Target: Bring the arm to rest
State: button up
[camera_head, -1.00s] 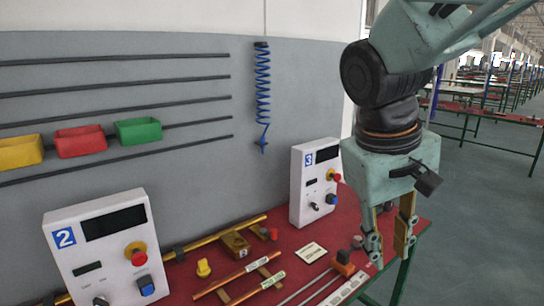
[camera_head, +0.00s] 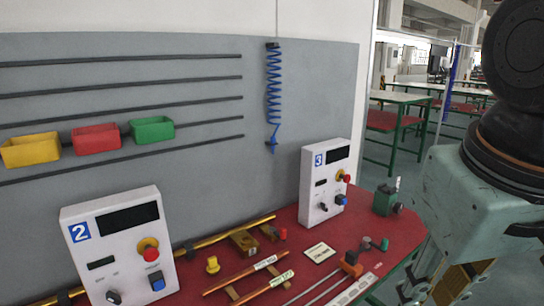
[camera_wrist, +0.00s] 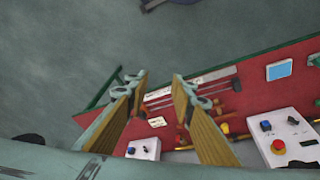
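My gripper (camera_head: 432,288) is at the lower right of the head view, near the table's right end, with its lower part cut off by the frame edge. In the wrist view my gripper (camera_wrist: 160,82) shows two yellowish fingers with grey linkages. They stand apart with nothing held between them. The red worktable (camera_head: 290,245) lies beyond the fingers in the wrist view.
White control box 2 (camera_head: 118,250) and box 3 (camera_head: 325,185) stand on the table. A green device (camera_head: 384,200) sits at its right end. Rods and small fittings lie in front. A blue coiled hose (camera_head: 273,90) hangs at the wall.

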jog(key=shift+t+y, duration=0.4)
jog(key=shift+s+a, duration=0.2)
jog(key=shift+s, duration=0.6)
jog(key=shift+s+a, duration=0.25)
jog(key=shift+s, duration=0.5)
jog(key=shift+s+a, duration=0.2)
jog(key=shift+s, duration=0.6)
jog(key=shift+r, duration=0.15)
notch_tip(320, 180, up, 3)
jog(key=p, duration=0.3)
dwell(0.5)
notch_tip(320, 180, down, 11)
jog(key=b, duration=1)
jog(key=shift+r, duration=0.2)
jog(key=shift+w, duration=0.1)
